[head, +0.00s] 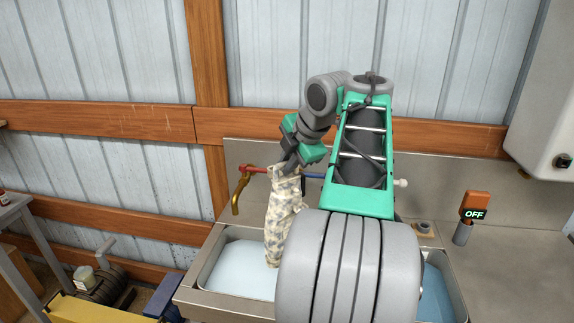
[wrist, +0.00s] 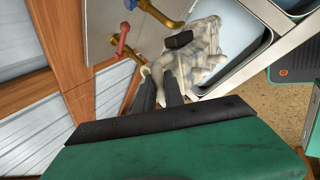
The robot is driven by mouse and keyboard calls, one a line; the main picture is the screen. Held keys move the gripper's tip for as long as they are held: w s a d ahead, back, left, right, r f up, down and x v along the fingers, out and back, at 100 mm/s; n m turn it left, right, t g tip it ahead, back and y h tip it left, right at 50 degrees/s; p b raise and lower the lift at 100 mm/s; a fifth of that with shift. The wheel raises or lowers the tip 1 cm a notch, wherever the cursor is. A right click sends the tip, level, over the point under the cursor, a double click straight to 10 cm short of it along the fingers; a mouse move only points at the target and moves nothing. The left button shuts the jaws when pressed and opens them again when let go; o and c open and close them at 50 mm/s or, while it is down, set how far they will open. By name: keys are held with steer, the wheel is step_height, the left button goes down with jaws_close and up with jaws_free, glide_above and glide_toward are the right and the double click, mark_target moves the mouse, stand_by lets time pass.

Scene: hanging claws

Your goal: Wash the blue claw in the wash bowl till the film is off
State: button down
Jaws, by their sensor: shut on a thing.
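My gripper (head: 289,160) is shut on the upper end of a claw (head: 281,218), which hangs down from it. The claw is mostly cream, with blue-grey patches showing through in several places. It also shows in the wrist view (wrist: 205,58), beyond the two dark fingers (wrist: 160,92). In the head view the claw's lower end overlaps the left bowl (head: 205,255), which holds pale, whitish liquid. I cannot tell whether the tip touches the liquid. My arm hides part of the claw's right side and the middle of the sink.
A right bowl (head: 455,287) with bluer liquid shows past my arm. A yellow box (head: 100,308) sits at lower left.

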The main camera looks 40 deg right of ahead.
mark_target(289, 216)
step_height(289, 216, down, 17)
steer(key=b, duration=1.6)
steer(key=shift+f, duration=0.1)
steer(key=shift+f+b, duration=0.25)
steer(key=shift+b, duration=0.15)
steer(key=shift+r, duration=0.15)
steer(key=shift+r+p, duration=0.55)
steer(key=shift+p, duration=0.05)
steer(key=shift+f, duration=0.15)
steer(key=shift+f+b, duration=0.5)
steer(key=shift+b, duration=0.2)
steer(key=shift+r, duration=0.15)
